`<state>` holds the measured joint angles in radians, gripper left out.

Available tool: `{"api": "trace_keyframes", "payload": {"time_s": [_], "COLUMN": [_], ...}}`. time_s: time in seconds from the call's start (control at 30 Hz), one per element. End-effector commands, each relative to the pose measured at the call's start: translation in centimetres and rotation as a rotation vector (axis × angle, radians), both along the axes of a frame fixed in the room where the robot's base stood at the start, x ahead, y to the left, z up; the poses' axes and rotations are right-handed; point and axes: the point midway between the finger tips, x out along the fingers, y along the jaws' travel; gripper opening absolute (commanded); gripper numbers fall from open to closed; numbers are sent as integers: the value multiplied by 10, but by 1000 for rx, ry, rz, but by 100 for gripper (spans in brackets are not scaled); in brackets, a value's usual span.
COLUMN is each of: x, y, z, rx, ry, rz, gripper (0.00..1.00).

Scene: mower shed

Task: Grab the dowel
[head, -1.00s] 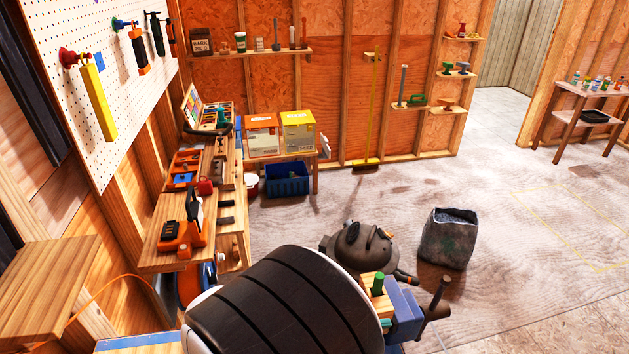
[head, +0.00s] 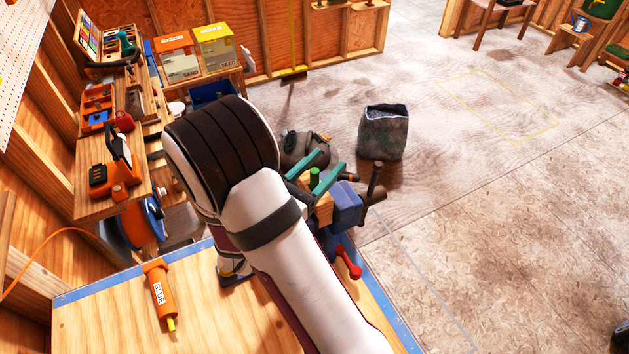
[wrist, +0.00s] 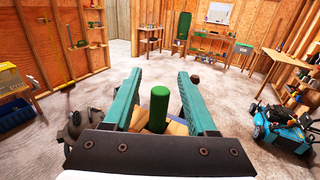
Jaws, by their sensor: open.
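The dowel (head: 314,178) is a short green upright cylinder. It stands in a light wooden block (head: 321,207) beside a blue vise (head: 347,208) at the bench edge. My gripper (head: 332,160) has two teal fingers, open, one on each side of the dowel in the head view. In the wrist view the dowel (wrist: 158,108) stands between the spread fingers of my gripper (wrist: 160,75), with visible gaps on both sides. Its lower end is hidden behind the gripper's dark plate. My arm hides part of the bench in the head view.
An orange glue tube (head: 160,295) lies on the workbench (head: 100,325). A red-handled tool (head: 348,262) is near the vise. A dark lumpy object (head: 303,148) and a grey bin (head: 382,133) stand beyond. Open floor lies to the right.

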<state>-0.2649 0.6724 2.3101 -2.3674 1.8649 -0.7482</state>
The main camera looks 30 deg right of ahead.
Motion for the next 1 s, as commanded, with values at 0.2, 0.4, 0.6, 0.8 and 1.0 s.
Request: {"api": "trace_keyframes", "payload": {"time_s": [0.2, 0.4, 0.6, 0.8, 1.0], "x": [3, 2, 2, 2, 2], "y": [-5, -4, -4, -4, -4], "z": [0, 0, 0, 0, 3], "rx": [0, 1, 1, 1, 0], "ry": [0, 0, 0, 0, 0], "rz": [1, 1, 0, 0, 0], "gripper": [57, 28, 0, 0, 0]}}
